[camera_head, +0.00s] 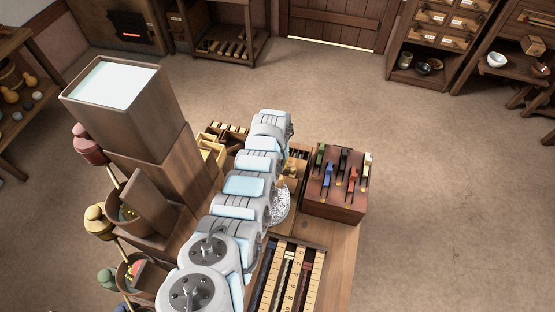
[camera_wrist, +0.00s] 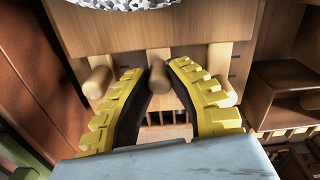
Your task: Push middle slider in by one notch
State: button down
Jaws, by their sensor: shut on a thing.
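In the wrist view three wooden slider knobs stick out in a row from a wooden front: a left knob (camera_wrist: 97,83), the middle knob (camera_wrist: 158,78) and a right knob (camera_wrist: 222,91). The middle knob is on a narrow wooden strip (camera_wrist: 158,54). My gripper (camera_wrist: 157,73), with yellow ribbed fingers and dark inner pads, is shut on the middle knob, one finger on each side. The left and right knobs are outside the fingers. In the head view my arm covers the sliders, and I cannot make out the fingers clearly.
A speckled round thing (camera_wrist: 120,3) is just above the sliders. In the head view a brown box with coloured levers (camera_head: 335,205) and a panel with marked tracks (camera_head: 268,273) stand right of my arm. A tall wooden hopper (camera_head: 150,140) stands left. The floor at right is clear.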

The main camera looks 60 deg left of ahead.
jog(key=shift+d, duration=0.1)
jog(key=c, duration=0.9)
grip_release()
jog(key=shift+s+d+f, duration=0.1)
jog(key=shift+s+d, duration=0.05)
jog(key=shift+a+r, duration=0.2)
jog(key=shift+r, duration=0.55)
jog(key=shift+d+r, duration=0.1)
jog(key=shift+r, duration=5.2)
